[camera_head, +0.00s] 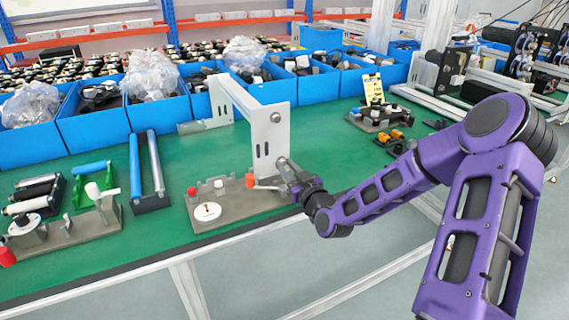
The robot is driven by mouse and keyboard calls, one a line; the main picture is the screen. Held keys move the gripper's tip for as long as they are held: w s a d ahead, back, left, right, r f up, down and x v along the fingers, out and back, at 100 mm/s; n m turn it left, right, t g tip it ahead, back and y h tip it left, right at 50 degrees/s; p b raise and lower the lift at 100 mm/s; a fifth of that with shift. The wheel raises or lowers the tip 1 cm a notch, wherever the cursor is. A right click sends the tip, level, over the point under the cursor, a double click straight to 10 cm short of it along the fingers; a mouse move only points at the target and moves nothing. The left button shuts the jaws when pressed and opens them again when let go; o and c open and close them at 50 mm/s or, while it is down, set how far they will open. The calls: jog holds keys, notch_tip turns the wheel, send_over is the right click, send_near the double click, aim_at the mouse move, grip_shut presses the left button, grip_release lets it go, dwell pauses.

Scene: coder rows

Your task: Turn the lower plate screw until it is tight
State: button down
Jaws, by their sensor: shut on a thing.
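A white upright plate (270,128) with slots stands on the green bench, part of a bracket frame. Its upper screw (276,117) shows as a small round spot near the top. My gripper (287,172) is at the plate's lower right, its end against the lower part of the plate. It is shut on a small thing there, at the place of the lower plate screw. The screw itself is hidden by the gripper, so I cannot tell how far in it sits. A grey base fixture (232,206) with a white dial and red knobs lies just left of and below my gripper.
Blue bins (97,130) with parts and plastic bags line the bench's back. Roller fixtures (150,170) and another grey fixture (70,232) stand at left. Orange parts (392,137) and a yellow-tagged fixture (374,100) stand at right. The green bench top (325,130) is clear right of the plate.

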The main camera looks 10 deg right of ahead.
jog(key=m, duration=0.5)
jog(key=shift+m+p, duration=0.4)
jog(key=c, duration=0.8)
grip_release()
jog(key=shift+c, duration=0.2)
